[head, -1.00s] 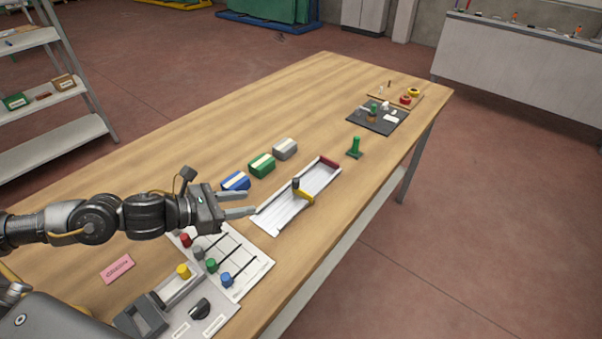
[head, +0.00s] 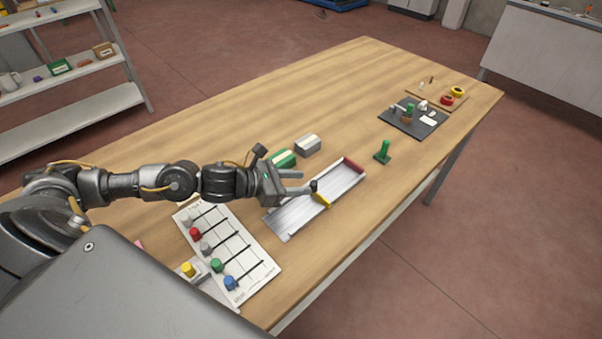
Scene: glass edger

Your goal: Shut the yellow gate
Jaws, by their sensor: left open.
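The yellow gate (head: 322,200) is a short yellow bar with a dark knob (head: 314,186) at its far end. It sits partway along a white channel (head: 292,217) on the wooden table, slanting over the channel's width. My left gripper (head: 306,182) is open and empty, its fingertips close to the left of the knob. I cannot tell whether a finger touches it. My right gripper does not show.
A red block (head: 353,165) closes the channel's far end. Green (head: 282,159) and grey (head: 308,146) boxes stand behind the gripper. A panel with coloured knobs (head: 238,262) lies at the front left. A green upright piece (head: 382,152) stands to the right.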

